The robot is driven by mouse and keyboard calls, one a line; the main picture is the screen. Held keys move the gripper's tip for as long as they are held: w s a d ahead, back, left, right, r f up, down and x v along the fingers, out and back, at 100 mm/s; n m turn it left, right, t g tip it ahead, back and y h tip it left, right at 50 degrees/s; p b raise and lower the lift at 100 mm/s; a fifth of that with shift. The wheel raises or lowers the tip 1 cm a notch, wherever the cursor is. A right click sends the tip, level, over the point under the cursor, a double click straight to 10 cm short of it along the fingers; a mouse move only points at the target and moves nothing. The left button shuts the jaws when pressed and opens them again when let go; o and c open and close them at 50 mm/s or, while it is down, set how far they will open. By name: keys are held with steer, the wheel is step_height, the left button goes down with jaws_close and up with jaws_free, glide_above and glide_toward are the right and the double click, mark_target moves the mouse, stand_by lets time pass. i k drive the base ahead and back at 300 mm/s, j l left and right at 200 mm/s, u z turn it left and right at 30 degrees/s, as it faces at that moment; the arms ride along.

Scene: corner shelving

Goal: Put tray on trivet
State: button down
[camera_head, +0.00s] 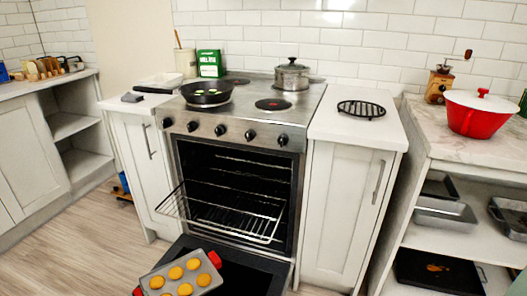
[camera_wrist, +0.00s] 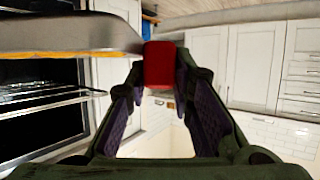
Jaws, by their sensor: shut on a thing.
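The tray (camera_head: 205,279) is grey with red handles and carries several round orange-yellow cookies. In the head view it is at the bottom, in front of the oven and over the open oven door. The wrist view shows the tray's side (camera_wrist: 70,38) at upper left, with a red handle between my fingers. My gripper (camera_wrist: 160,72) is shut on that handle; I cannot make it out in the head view. The black round trivet (camera_head: 361,109) lies bare on the white counter right of the stove, apart from the tray.
The oven (camera_head: 232,190) is open, with a wire rack (camera_head: 222,212) pulled out. A frying pan (camera_head: 207,93) and a steel pot (camera_head: 291,75) stand on the stove. A red pot (camera_head: 474,122) stands on the right counter. The counter around the trivet is clear.

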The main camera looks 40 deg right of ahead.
mark_target(361, 108)
steer(key=z, duration=1.25)
